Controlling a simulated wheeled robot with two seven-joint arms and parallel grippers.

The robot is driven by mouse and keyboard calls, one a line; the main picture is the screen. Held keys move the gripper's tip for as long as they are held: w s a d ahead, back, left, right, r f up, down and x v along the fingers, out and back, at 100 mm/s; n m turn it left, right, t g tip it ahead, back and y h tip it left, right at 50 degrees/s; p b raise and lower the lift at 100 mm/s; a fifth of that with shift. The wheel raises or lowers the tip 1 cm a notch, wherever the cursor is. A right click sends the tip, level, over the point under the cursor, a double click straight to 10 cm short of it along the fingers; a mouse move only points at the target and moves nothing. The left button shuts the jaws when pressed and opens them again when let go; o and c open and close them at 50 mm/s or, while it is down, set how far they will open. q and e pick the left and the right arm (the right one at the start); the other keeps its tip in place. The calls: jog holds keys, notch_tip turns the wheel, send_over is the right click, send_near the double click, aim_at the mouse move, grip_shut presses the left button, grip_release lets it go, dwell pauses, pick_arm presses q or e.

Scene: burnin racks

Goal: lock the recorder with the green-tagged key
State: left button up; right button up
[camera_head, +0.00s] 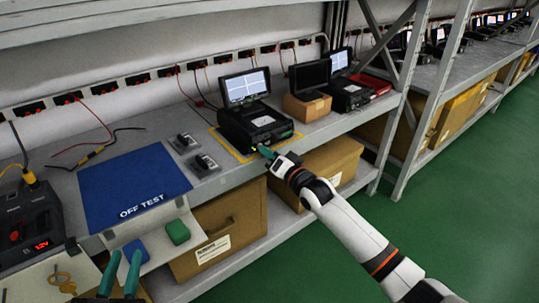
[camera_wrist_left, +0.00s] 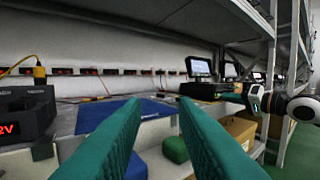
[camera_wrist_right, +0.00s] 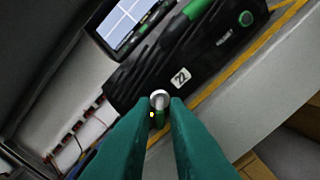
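The recorder (camera_head: 255,128) is a black unit with a raised lit screen (camera_head: 246,87). It stands inside a yellow outline on the bench. In the right wrist view its case (camera_wrist_right: 175,60) carries a label "22". My right gripper (camera_head: 268,152) is at the recorder's front edge. In the right wrist view its fingers (camera_wrist_right: 161,108) close around a small green piece, seemingly the green-tagged key (camera_wrist_right: 160,119), at a round metal lock (camera_wrist_right: 159,97). The fingers hide most of the key, so its turn cannot be told. My left gripper (camera_head: 121,272) is open and empty over the near left bench.
A blue "OFF TEST" mat (camera_head: 130,185) lies left of the recorder. Two small grey devices (camera_head: 204,164) sit between them. A brass-coloured key (camera_head: 62,280), a blue block (camera_head: 134,248) and a green block (camera_head: 177,232) lie at the front left. Another monitor (camera_head: 310,76) stands right of the recorder.

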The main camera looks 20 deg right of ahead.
grip_shut()
